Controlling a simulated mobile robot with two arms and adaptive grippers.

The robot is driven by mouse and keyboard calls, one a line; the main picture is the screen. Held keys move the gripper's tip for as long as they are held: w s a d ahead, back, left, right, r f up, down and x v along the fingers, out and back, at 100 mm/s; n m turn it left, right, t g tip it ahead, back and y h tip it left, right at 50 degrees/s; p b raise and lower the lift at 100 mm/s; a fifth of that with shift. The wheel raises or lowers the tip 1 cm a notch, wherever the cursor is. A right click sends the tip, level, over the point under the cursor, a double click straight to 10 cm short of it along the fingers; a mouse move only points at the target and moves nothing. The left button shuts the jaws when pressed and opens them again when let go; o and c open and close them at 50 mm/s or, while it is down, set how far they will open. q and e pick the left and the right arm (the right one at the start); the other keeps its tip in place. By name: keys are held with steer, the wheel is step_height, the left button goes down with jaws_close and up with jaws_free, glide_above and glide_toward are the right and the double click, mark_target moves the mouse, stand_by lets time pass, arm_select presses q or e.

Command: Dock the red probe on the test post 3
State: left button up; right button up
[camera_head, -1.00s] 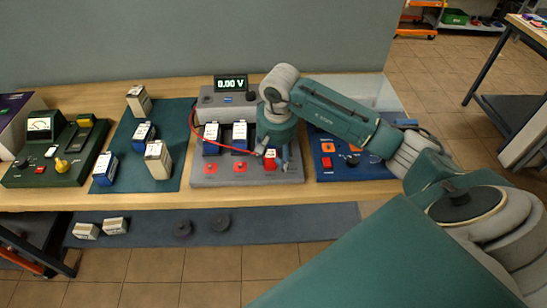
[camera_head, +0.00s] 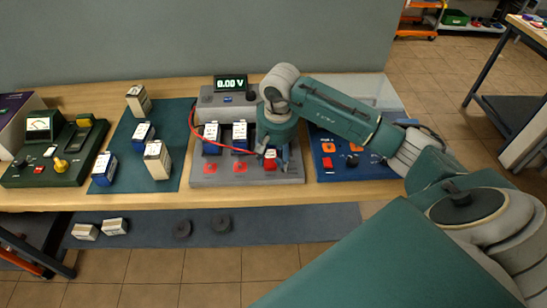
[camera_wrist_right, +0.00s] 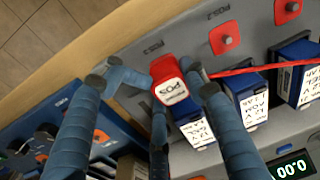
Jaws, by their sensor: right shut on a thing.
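The red probe (camera_wrist_right: 168,80), with a white label, is between the fingers of my right gripper (camera_wrist_right: 158,78), which is shut on it. In the head view the probe (camera_head: 270,158) and right gripper (camera_head: 276,160) are over the right front of the grey test station (camera_head: 215,181). A red cable (camera_wrist_right: 270,67) runs from the probe. In the wrist view the "POS 3" mark lies beside the probe. Test post 3 is hidden under the probe, so I cannot tell whether they touch. Post 2 (camera_wrist_right: 225,38) is bare. My left gripper is not in view.
Blue batteries (camera_head: 211,138) stand in the station behind the posts. Its display (camera_head: 231,83) reads 0.00 V. A blue panel (camera_head: 340,168) is close on the right. A teal mat (camera_head: 153,184) with several batteries lies left, beside a green tester (camera_head: 60,170).

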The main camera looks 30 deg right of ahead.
steer(key=shift+f+b, duration=0.5)
steer(key=shift+f, duration=0.05)
steer(key=o, duration=1.3)
steer(key=shift+o, duration=0.2)
step_height(320, 180, up, 11)
steer(key=s+p, duration=0.1)
steer(key=p, duration=0.5)
steer(key=shift+s, duration=0.1)
